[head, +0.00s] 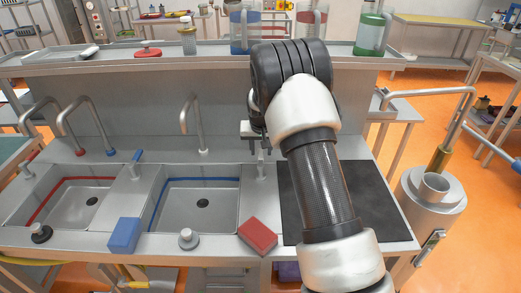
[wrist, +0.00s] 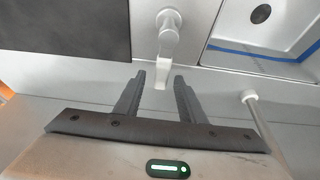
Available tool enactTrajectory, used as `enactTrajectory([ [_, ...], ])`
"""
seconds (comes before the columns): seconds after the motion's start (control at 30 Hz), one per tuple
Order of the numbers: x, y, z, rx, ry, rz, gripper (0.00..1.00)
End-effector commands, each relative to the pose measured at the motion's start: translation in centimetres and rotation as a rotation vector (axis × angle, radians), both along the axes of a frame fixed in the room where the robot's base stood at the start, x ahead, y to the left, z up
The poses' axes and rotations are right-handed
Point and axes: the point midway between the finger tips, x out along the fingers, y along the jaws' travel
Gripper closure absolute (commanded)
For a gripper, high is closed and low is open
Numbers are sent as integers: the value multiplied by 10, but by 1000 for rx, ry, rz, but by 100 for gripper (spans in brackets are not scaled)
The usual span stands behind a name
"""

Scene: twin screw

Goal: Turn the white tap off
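The white tap (head: 262,171) is a short upright fitting on the counter, right of the blue-lined basin in the head view. In the wrist view the tap (wrist: 169,38) is a grey post with a white lever (wrist: 163,72) pointing toward my gripper. My gripper (wrist: 160,80) is open, with its two dark fingers apart and the lever's end between the tips in the picture. I cannot tell whether they touch it. In the head view my gripper (head: 259,143) is above and behind the tap, partly hidden by my arm.
A curved spout with a white base ring (head: 204,152) stands behind the blue-lined basin (head: 170,212). A red block (head: 258,236) lies in front, and a dark mat (head: 378,205) lies to the right. The back ledge (head: 205,59) holds jars.

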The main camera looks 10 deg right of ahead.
Motion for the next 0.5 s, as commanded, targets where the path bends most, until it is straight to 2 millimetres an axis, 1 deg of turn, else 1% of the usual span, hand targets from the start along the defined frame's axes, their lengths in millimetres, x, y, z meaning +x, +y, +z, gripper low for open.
enactTrajectory([
  [0.2,0,0,0,0,-1,3,64],
  [0.3,-1,1,3,-1,-2,3,64],
  [0.43,-6,2,18,-1,-2,3,64],
  [0.5,-11,3,31,-1,-5,3,64],
])
